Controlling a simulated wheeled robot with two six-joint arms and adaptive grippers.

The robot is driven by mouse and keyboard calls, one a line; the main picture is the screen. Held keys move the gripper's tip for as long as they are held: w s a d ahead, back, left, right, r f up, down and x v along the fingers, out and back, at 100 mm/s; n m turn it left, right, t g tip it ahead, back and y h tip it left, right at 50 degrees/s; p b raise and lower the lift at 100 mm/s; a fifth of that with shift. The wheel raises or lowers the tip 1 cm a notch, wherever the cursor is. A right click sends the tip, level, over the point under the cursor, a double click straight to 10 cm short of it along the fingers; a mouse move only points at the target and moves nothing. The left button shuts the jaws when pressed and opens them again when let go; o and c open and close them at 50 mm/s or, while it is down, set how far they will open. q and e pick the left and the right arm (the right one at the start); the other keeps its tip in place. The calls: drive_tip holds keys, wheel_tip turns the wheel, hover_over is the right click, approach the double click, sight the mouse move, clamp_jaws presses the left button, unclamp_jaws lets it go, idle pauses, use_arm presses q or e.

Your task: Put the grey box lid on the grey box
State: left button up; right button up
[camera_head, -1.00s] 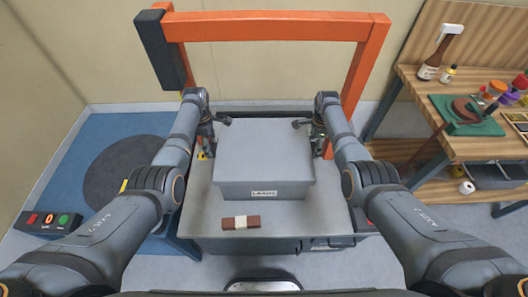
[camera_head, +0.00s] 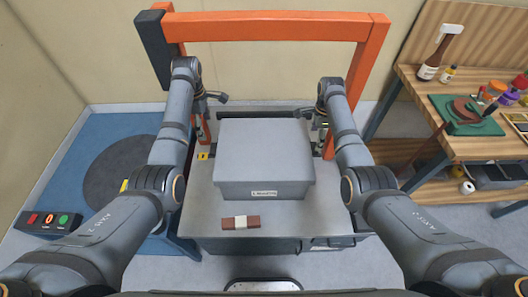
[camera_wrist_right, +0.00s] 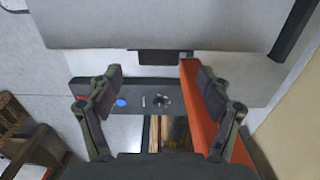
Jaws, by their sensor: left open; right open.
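The grey box (camera_head: 235,191) stands on the grey work surface, its label facing me. The grey box lid (camera_head: 264,150) lies flat over its top, and its edges look roughly in line with the box walls. My left gripper (camera_head: 217,98) is open and raised off the left far side of the box, apart from it. My right gripper (camera_head: 318,122) is beside the right side, partly hidden behind its own wrist. In the right wrist view its two fingers (camera_wrist_right: 160,85) are spread with nothing between them. A large grey surface fills the top of that view.
A brown bar with a pale band (camera_head: 241,222) lies in front of the box. An orange frame (camera_head: 265,27) arches behind the work surface. A wooden bench (camera_head: 460,150) with bottles stands right. A button panel (camera_head: 48,221) is at the left.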

wheel_tip(320, 180, up, 7)
drive_tip(key=shift+f, duration=0.1)
idle(1.0)
